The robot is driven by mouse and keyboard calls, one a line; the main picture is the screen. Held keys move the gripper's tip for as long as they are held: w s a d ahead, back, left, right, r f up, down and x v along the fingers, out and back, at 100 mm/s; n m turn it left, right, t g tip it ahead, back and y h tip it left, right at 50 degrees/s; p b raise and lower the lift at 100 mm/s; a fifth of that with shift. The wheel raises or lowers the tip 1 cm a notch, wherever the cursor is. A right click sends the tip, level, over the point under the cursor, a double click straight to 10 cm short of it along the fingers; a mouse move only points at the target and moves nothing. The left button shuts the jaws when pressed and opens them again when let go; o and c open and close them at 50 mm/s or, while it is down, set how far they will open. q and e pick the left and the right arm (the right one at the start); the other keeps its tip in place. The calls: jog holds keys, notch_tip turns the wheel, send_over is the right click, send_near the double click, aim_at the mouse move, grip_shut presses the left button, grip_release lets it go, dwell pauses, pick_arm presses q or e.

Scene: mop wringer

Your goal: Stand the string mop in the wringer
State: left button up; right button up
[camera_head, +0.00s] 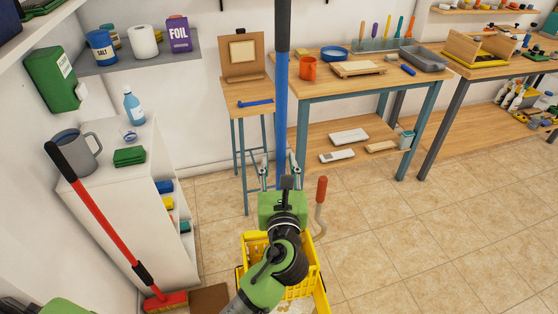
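The mop's blue pole (282,110), dark grey toward the top, stands nearly upright at the middle of the head view and runs out of the top edge. My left gripper (279,165) is open, with a finger on either side of the pole and gaps visible between. The gripper body hides the lower pole. The yellow wringer and bucket (312,262) stand on the floor below, partly covered by my arm. The wringer's red-gripped lever (321,190) rises at the right. A whitish patch (284,306) shows low in the yellow part; I cannot tell whether it is mop strings. My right gripper is not in view.
A red broom (105,218) leans against a white cabinet (112,210) at the left. A small wooden stand (250,95) and a workbench (345,85) are behind the pole. Tiled floor (430,240) is clear at the right.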

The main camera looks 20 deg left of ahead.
pick_arm(q)
jog(key=v, duration=1.1)
jog(key=shift+d+r, duration=0.1)
jog(key=p+v, duration=0.1)
jog(key=v, duration=0.7)
dwell(0.7)
